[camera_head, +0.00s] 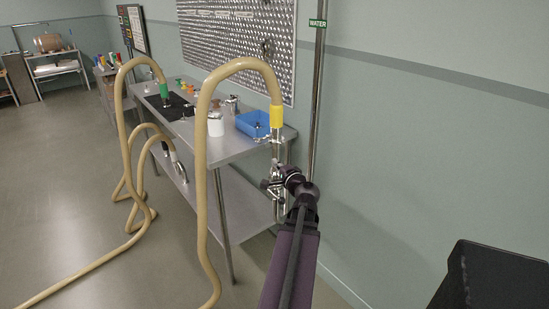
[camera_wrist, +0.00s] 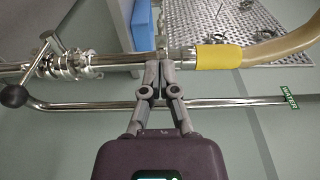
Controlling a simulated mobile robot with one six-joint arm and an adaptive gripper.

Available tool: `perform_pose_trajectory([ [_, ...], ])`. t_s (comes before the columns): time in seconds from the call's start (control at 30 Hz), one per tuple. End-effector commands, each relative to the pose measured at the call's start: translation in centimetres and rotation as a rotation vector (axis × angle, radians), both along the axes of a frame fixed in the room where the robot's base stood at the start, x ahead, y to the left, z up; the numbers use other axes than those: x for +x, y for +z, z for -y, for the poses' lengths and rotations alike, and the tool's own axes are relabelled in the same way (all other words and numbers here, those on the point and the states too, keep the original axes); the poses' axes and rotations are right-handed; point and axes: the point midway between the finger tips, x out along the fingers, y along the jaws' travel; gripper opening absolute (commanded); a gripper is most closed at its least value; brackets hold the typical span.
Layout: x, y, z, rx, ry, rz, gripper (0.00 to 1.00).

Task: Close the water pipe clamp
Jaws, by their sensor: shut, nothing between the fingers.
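The steel water pipe (camera_wrist: 115,60) runs across the wrist view and meets a tan hose with a yellow cuff (camera_wrist: 219,58). A small metal clamp fitting (camera_wrist: 168,53) sits at the joint beside the cuff, just beyond my fingertips. It is partly hidden, and I cannot tell whether it is open or closed. My gripper (camera_wrist: 159,66) is shut and empty, its tips close to the pipe; contact is unclear. In the head view the clamp fitting (camera_head: 268,139) sits below the yellow cuff (camera_head: 277,116); my gripper is hard to make out among the fittings lower down.
A valve assembly (camera_wrist: 65,66) with a black ball handle (camera_wrist: 14,95) lies left along the pipe in the wrist view. A thin wall pipe (camera_head: 318,90) bears a WATER sign (camera_head: 318,23). A steel table (camera_head: 222,149) holds a blue bin (camera_head: 253,123). The tan hose (camera_head: 200,170) hangs in front.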

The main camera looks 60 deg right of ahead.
Motion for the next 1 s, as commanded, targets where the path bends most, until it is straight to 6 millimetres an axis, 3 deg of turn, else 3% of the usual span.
perform_pose_trajectory([
  [0.1,-0.6,0.0,-1.5,0.000,0.002,0.000,0.00],
  [0.3,-1.0,0.0,-2.4,0.000,0.003,0.000,0.00],
  [1.0,-1.0,0.0,-2.5,0.000,0.005,0.000,0.00],
])
